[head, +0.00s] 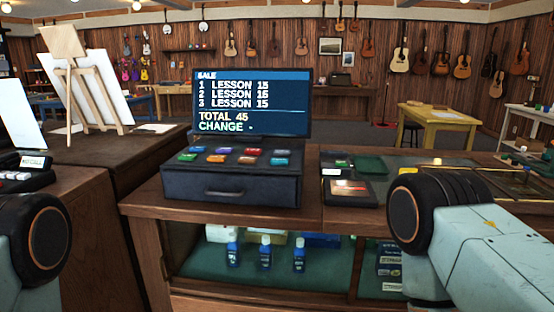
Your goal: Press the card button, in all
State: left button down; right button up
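The cash register (230,186) stands on the wooden counter, with several coloured keys on its sloped top in two rows. The screen (252,102) lists three lessons at 15, total 45, and a dash after change. Only links of my two arms show, at the lower left and lower right; neither gripper is in view.
A second small device (28,166) stands on the left counter. Blue bottles (265,255) stand on the shelf below. A yellow table (445,120) is behind.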

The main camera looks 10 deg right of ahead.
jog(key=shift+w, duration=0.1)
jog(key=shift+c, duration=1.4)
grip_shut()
